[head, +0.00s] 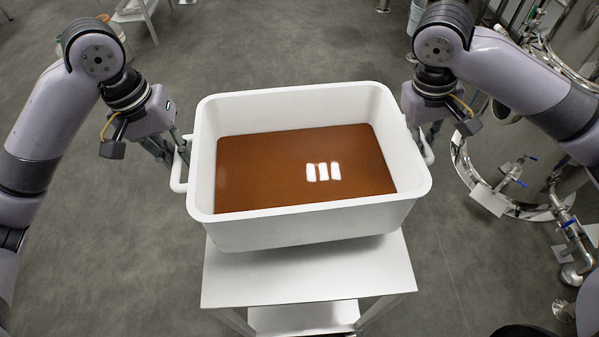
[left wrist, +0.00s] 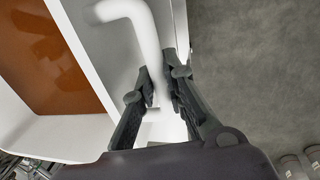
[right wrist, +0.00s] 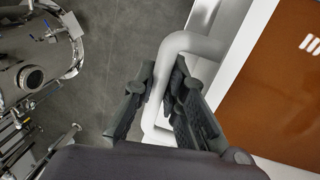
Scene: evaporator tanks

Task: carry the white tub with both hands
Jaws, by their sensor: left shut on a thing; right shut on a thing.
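The white tub (head: 310,232) is rectangular and holds a flat brown liquid (head: 300,165) with bright reflections. It is over a small white table; the picture does not clearly show whether it touches the top. My left gripper (head: 180,150) is shut on the tub's left handle (head: 178,175), a white bar that also shows in the left wrist view (left wrist: 150,40). My right gripper (head: 424,135) is shut on the right handle (head: 427,150), which also shows in the right wrist view (right wrist: 185,42). The tub looks roughly level.
The white table (head: 310,275) has a lower shelf (head: 300,318). A steel tank (head: 530,165) with valves and pipes stands close on the right. Another white stand (head: 140,12) is at the back left. The grey floor on the left is clear.

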